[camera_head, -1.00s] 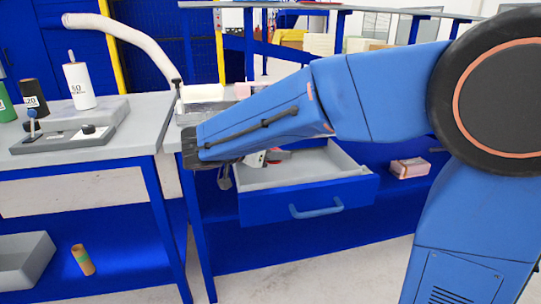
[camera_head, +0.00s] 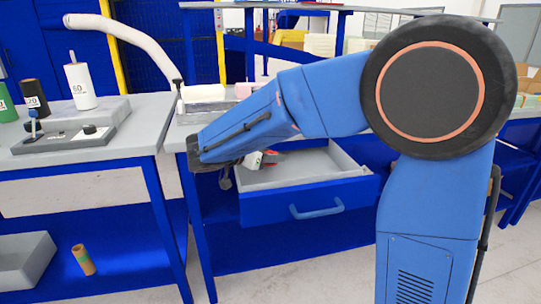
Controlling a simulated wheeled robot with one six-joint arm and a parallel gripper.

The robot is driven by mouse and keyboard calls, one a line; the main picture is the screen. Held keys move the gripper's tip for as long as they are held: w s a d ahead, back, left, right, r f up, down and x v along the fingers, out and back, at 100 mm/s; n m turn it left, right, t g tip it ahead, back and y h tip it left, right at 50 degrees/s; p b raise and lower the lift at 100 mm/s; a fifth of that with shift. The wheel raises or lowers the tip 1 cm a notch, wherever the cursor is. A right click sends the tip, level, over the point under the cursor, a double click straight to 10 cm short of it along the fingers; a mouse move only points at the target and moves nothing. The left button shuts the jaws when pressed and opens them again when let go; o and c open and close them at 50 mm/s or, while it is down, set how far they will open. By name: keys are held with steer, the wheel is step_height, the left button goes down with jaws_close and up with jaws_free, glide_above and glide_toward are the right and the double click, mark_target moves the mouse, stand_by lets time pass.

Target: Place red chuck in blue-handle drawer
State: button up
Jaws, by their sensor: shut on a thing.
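The blue-handle drawer (camera_head: 300,200) is pulled open from the bench, with its grey inside showing and its blue handle (camera_head: 317,209) at the front. My gripper (camera_head: 254,160) is mostly hidden behind my forearm, over the left part of the drawer. It is shut on the red chuck (camera_head: 269,159), of which only a small red part shows beside a white piece. I cannot tell whether the chuck touches the drawer floor.
A left bench (camera_head: 85,150) carries a grey fixture and several cylinders, one white (camera_head: 80,86). A cardboard tube (camera_head: 83,259) and a grey bin (camera_head: 22,262) are on its lower shelf. The right part of the drawer is clear.

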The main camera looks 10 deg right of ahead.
steer(key=shift+f, duration=0.55)
steer(key=o, duration=0.8)
steer(key=shift+s, duration=0.1)
steer(key=shift+r, duration=0.4)
steer(key=v, duration=1.2)
steer(key=shift+r, duration=0.25)
